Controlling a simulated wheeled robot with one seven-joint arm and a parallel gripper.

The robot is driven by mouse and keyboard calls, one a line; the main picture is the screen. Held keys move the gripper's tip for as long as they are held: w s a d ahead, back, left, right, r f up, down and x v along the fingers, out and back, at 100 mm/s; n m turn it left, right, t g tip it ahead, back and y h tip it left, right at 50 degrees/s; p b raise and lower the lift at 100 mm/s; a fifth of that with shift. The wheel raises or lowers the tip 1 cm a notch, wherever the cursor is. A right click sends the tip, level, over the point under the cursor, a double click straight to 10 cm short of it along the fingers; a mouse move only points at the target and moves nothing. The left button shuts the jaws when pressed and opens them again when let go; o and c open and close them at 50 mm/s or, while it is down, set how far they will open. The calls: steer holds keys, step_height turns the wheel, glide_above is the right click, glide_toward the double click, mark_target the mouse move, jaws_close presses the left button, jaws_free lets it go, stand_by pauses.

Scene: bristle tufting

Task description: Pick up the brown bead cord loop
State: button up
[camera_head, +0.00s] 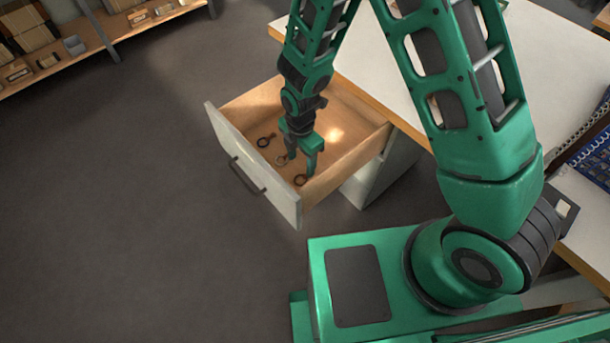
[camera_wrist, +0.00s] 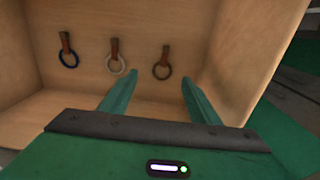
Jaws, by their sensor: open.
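The brown bead cord loop (camera_wrist: 161,71) lies on the drawer floor, a brown ring with a brown tab. In the wrist view it is the rightmost of three loops and appears between and just beyond my fingertips. In the head view the loop (camera_head: 300,181) is nearest the drawer front's right end. My gripper (camera_head: 301,165) is open and empty, pointing down into the drawer; its two green fingers also show in the wrist view (camera_wrist: 160,77). The exact gap between fingertips and loop cannot be told.
A dark blue loop (camera_wrist: 69,60) and a pale grey loop (camera_wrist: 116,65) lie to its left, each with a brown tab. The open wooden drawer (camera_head: 345,107) has walls around them and a pale front (camera_head: 230,160). A white-topped table (camera_head: 385,70) stands beside it.

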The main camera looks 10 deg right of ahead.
mark_target(302, 179)
steer(key=shift+s+d+f, duration=0.1)
steer(key=shift+f, duration=1.55)
steer(key=shift+s+d+f, duration=0.1)
steer(key=shift+f, duration=1.5)
steer(key=c, duration=1.1)
